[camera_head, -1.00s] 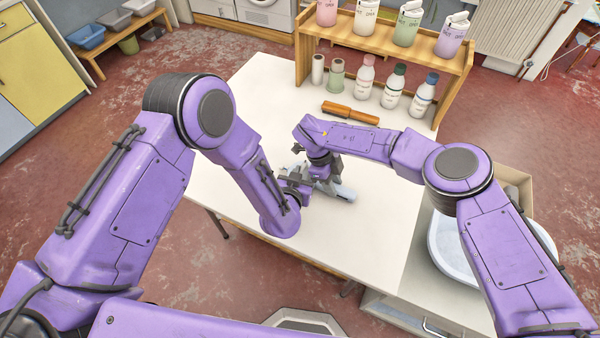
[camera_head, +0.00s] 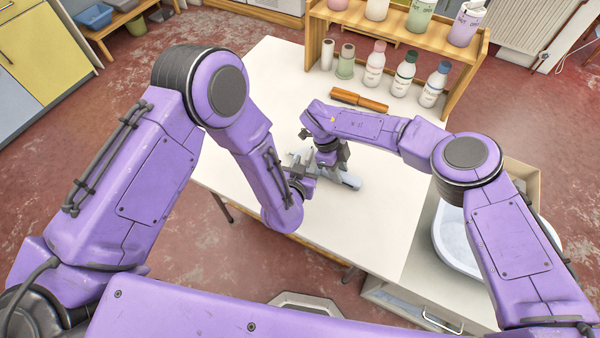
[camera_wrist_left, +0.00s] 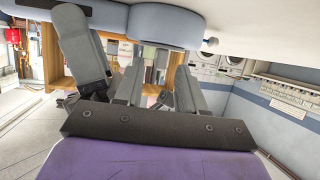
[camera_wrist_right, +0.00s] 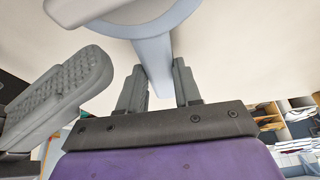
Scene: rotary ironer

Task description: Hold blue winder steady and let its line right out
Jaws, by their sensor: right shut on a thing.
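The pale blue winder (camera_head: 350,181) lies on the white table, partly hidden by my grippers. In the left wrist view its rounded blue body (camera_wrist_left: 165,22) is above and beyond my left fingertips. My left gripper (camera_wrist_left: 158,75) is open, with an empty gap between its fingers; in the head view it is beside the winder at the left (camera_head: 300,186). In the right wrist view my right gripper (camera_wrist_right: 158,78) is shut on the winder's pale blue bar (camera_wrist_right: 154,62), below a wider curved part. A ribbed grey finger (camera_wrist_right: 62,92) is close at the left there. I cannot make out the line.
A wooden roller (camera_head: 358,99) lies behind the grippers. A pale basin (camera_head: 452,246) sits at the right. The table's front left is clear.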

